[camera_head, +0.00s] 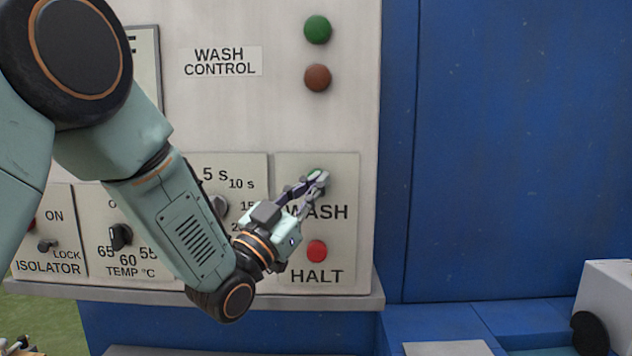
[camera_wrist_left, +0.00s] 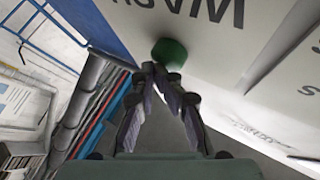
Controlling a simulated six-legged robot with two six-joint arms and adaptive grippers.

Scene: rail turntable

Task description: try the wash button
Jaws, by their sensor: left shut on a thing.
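The wash control panel (camera_head: 290,120) is a pale upright face with a plate marked WASH and HALT. The green wash button (camera_head: 315,174) is mostly hidden by my left gripper (camera_head: 318,182) in the head view. In the left wrist view the green button (camera_wrist_left: 170,53) is at the tips of my left gripper (camera_wrist_left: 160,72). The left fingers are close together, shut on the button at their tips. The red halt button (camera_head: 317,250) is below, clear of the fingers. My right gripper is not in view.
A green lamp (camera_head: 317,29) and a brown-red lamp (camera_head: 317,78) sit above. A timer knob (camera_head: 219,206), a temperature knob (camera_head: 121,236) and an isolator switch (camera_head: 47,246) lie left of the plate. A ledge (camera_head: 330,302) runs below; a blue wall (camera_head: 520,150) stands right.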

